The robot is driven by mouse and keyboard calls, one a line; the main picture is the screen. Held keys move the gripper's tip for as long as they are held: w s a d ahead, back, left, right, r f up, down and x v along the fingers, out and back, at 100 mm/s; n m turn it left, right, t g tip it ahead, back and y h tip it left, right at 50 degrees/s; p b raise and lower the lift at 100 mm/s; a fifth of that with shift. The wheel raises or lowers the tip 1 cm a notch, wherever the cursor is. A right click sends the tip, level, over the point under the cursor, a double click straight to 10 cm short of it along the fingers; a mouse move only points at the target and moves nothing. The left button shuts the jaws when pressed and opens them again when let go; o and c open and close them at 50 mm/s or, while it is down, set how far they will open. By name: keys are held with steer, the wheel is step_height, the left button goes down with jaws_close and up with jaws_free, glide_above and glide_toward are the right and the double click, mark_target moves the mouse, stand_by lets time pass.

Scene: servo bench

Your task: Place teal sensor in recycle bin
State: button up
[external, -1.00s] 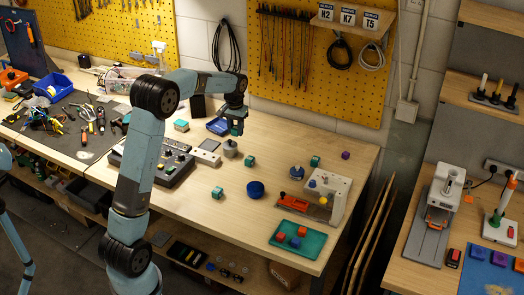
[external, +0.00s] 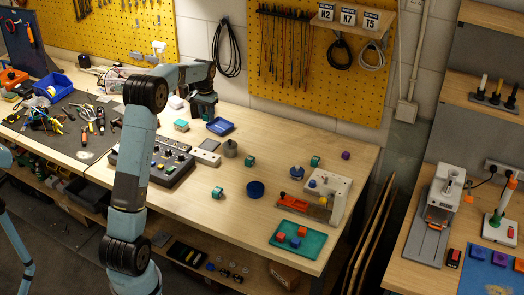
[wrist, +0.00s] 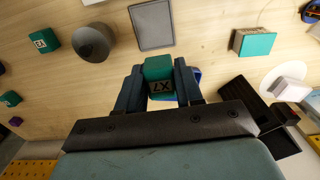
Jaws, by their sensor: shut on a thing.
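My gripper (external: 205,113) is over the back of the bench, left of and above the blue tray (external: 220,126). In the wrist view my gripper (wrist: 160,76) is shut on a teal cube (wrist: 158,67) with a dark-lettered pale label, the teal sensor. The cube is between the two fingers. In the external view the held cube is hard to make out. I cannot tell which container is the recycle bin; a deeper blue bin (external: 53,86) stands at the far left.
A teal-topped block (external: 181,125), a grey cylinder (external: 230,148) and a button panel (external: 155,160) are nearby. Other teal cubes (external: 249,161) and a blue bowl (external: 255,189) stand further right.

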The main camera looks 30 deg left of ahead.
steer(key=w+a+f, duration=0.1)
steer(key=w+f, duration=0.2)
steer(key=w, duration=0.4)
glide_above(218, 127)
steer(key=s, duration=0.1)
step_height(218, 127, down, 5)
steer(key=shift+s+r, duration=0.1)
steer(key=shift+r, duration=0.05)
steer(key=shift+w+a+f, duration=0.1)
steer(key=shift+w+f, duration=0.5)
steer(key=shift+f, duration=1.55)
steer(key=o, duration=1)
step_height(218, 127, up, 12)
steer(key=shift+r, duration=0.15)
